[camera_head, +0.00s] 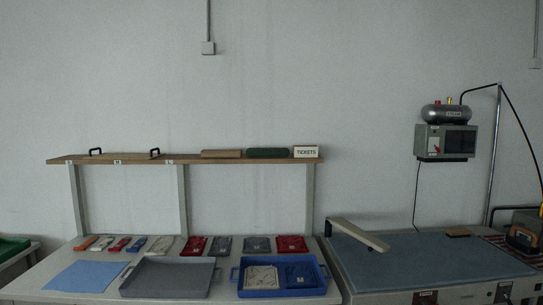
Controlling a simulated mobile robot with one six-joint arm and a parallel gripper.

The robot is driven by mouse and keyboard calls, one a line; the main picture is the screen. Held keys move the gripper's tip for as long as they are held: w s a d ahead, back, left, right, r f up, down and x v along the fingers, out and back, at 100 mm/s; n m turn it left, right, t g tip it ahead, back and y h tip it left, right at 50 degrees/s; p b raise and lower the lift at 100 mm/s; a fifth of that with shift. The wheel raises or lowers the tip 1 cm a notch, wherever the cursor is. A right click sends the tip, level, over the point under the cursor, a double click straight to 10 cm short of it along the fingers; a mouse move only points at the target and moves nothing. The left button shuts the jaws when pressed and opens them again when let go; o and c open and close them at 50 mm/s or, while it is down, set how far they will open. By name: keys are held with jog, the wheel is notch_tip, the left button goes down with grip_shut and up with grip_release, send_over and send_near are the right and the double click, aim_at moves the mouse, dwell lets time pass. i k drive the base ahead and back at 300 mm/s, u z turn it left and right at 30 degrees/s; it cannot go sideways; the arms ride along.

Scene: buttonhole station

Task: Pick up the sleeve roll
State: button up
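A long dark green piece with rounded ends (268,153), which looks like the sleeve roll, lies on the wooden wall shelf (130,159), toward its right end. My gripper is not in view.
Below the shelf, a white table holds folded garments (194,246), a grey tray (168,278), a blue tray (255,292) with folded pieces and a blue sheet (86,276). At right stand a pressing table (430,262) with a narrow board (358,235) and a steam unit (446,140).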

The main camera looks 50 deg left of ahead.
aim_at(250, 152)
jog(key=z, duration=0.8)
jog(key=k, duration=0.25)
jog(key=u, duration=3.15)
jog(key=i, duration=1)
jog(key=k, duration=0.2)
jog(key=u, duration=0.2)
